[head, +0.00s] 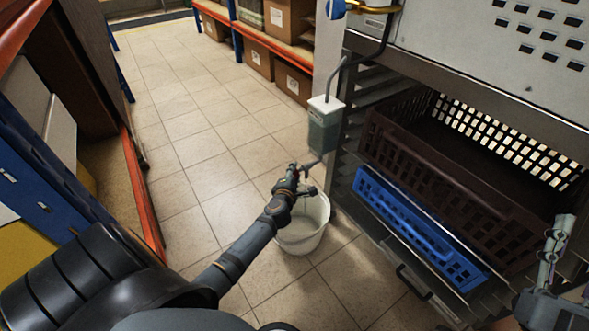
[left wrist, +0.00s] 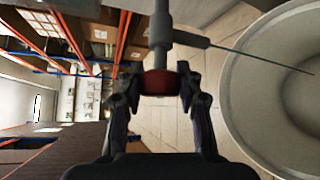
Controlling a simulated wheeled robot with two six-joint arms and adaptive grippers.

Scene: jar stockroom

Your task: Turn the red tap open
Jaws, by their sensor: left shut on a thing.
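The red tap (left wrist: 160,83) sits between the two fingers of my left gripper (left wrist: 160,90), which is shut on it. In the head view my left gripper (head: 298,177) is at the tap, below a small tank (head: 325,128) with greenish liquid; the gripper hides most of the tap. A dark spout (left wrist: 190,39) runs from the tap toward a white bucket (head: 303,240) on the floor. A thin line, which looks like a stream of liquid, runs from the spout into the bucket (left wrist: 237,110). My right gripper (head: 560,240) is at the right edge, apart from the tap; its fingers are unclear.
A rack on the right holds a dark brown crate (head: 455,185) and a blue crate (head: 415,228), close to the bucket. Shelves with cardboard boxes (head: 285,17) stand at the back. An orange-railed shelf (head: 142,190) is on the left. The tiled floor (head: 190,125) between is clear.

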